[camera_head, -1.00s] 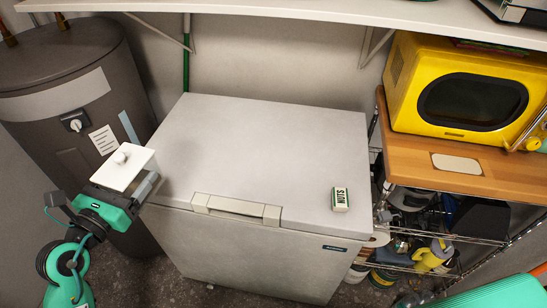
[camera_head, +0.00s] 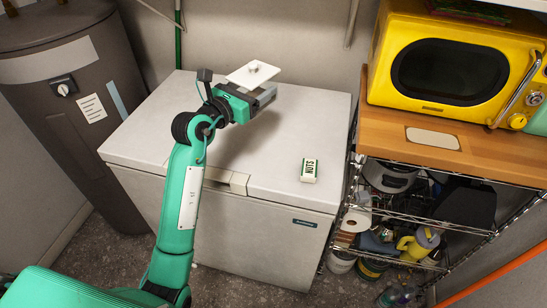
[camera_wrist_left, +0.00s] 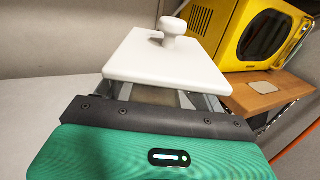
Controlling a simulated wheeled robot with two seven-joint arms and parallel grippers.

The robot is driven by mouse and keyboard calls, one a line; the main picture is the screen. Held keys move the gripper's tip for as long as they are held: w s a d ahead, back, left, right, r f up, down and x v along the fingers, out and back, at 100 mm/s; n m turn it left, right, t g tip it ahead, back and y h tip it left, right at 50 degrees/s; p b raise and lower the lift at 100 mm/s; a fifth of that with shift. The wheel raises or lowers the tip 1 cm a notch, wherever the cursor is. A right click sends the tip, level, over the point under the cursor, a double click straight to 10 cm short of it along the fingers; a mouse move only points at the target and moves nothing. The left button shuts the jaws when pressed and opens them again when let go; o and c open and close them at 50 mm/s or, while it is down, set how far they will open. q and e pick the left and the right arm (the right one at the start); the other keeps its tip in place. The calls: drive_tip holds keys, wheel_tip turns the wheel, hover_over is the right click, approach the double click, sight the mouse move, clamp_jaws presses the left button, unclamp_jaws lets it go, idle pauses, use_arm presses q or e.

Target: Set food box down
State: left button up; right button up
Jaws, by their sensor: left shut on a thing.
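The food box (camera_head: 254,74) shows as a flat white square lid with a round knob on top; its body below is mostly hidden by my gripper. My left gripper (camera_head: 264,97) is shut on it and holds it level above the white chest freezer's lid (camera_head: 170,120). In the left wrist view, the food box (camera_wrist_left: 165,65) sits ahead of the gripper (camera_wrist_left: 165,97), with a little beige showing between the fingers. How high it is above the freezer is hard to tell. My right gripper is out of view.
A small green and white NUTS box (camera_head: 309,171) lies on the freezer lid, to the right of the gripper. A yellow microwave (camera_head: 450,65) stands on a wooden shelf (camera_head: 390,130) at the right. A grey water heater (camera_head: 60,90) stands at the left. Bare lid surrounds the NUTS box.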

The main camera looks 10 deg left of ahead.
use_arm(q)
wheel_tip(320, 180, down, 15)
drive_tip(key=shift+a+f+b, duration=0.15)
drive_tip(key=shift+f+b, duration=0.05)
drive_tip(key=shift+b, duration=0.3)
wheel_tip(320, 180, down, 4)
drive_tip(key=shift+r+b, duration=0.2)
drive_tip(key=shift+b, duration=0.25)
drive_tip(key=shift+f, duration=0.2)
drive_tip(key=o, duration=1.2)
drive_tip(key=shift+f, duration=0.15)
drive_tip(key=shift+r, duration=0.2)
drive_tip(key=shift+s+a+f, duration=0.1)
drive_tip(key=shift+s, duration=0.15)
drive_tip(key=v, duration=0.4)
drive_tip(key=shift+s+a, duration=0.1)
drive_tip(key=shift+s, duration=0.15)
drive_tip(key=b+v, duration=0.1)
drive_tip(key=v, duration=0.4)
drive_tip(key=shift+s+a, duration=0.1)
drive_tip(key=shift+s, duration=0.1)
drive_tip(key=shift+v, duration=0.75)
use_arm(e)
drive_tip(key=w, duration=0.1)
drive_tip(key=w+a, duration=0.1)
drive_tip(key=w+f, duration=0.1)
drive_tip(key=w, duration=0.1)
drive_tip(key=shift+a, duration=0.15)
